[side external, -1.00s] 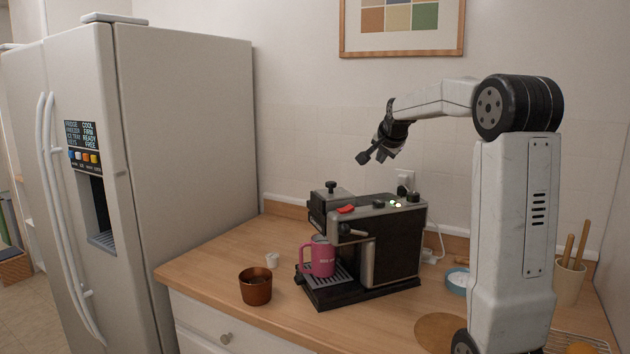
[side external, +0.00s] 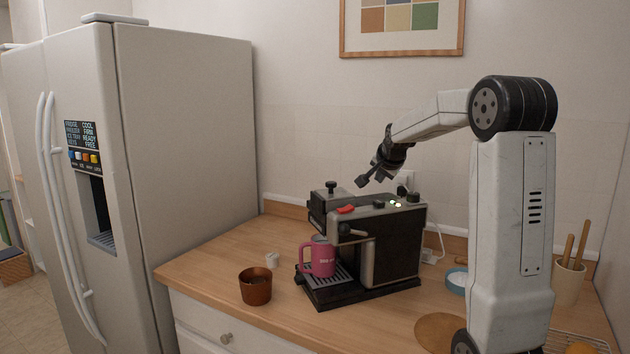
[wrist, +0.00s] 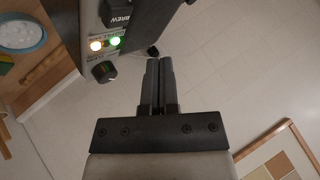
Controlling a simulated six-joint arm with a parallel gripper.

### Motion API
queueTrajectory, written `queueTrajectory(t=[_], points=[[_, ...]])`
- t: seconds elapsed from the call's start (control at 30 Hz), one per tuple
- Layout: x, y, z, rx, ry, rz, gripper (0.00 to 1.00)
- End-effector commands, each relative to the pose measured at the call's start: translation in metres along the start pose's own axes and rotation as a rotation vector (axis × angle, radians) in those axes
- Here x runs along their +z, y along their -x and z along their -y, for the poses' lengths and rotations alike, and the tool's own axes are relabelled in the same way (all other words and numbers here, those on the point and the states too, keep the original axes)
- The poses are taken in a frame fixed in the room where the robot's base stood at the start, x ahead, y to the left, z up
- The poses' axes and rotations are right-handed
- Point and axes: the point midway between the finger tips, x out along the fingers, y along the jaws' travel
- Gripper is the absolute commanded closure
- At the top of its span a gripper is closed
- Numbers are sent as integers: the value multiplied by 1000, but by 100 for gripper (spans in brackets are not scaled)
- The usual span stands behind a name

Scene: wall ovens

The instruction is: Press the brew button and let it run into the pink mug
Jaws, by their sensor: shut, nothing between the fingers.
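The coffee machine (side external: 385,250) stands on the counter, dark with a metal top. The pink mug (side external: 319,258) stands upright on its drip tray (side external: 328,290), under the brew head. The mug's inside is hidden.
A brown cup (side external: 255,287) and a small white piece (side external: 272,260) sit left of the machine. A blue-rimmed bowl (side external: 457,281), a round board (side external: 445,332) and a utensil crock (side external: 568,282) are on the right. A white cord (side external: 438,236) runs behind the machine.

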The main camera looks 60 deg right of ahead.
Motion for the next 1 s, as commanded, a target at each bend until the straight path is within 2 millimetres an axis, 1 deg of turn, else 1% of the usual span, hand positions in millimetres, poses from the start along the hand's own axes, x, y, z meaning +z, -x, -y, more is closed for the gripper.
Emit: queueTrajectory(t=[0.2,0.4,1.0], points=[[11,-15,-11,2,0,2,100],[17,-23,-17,1,-1,1,100],[18,-25,-18,0,0,0,100]])
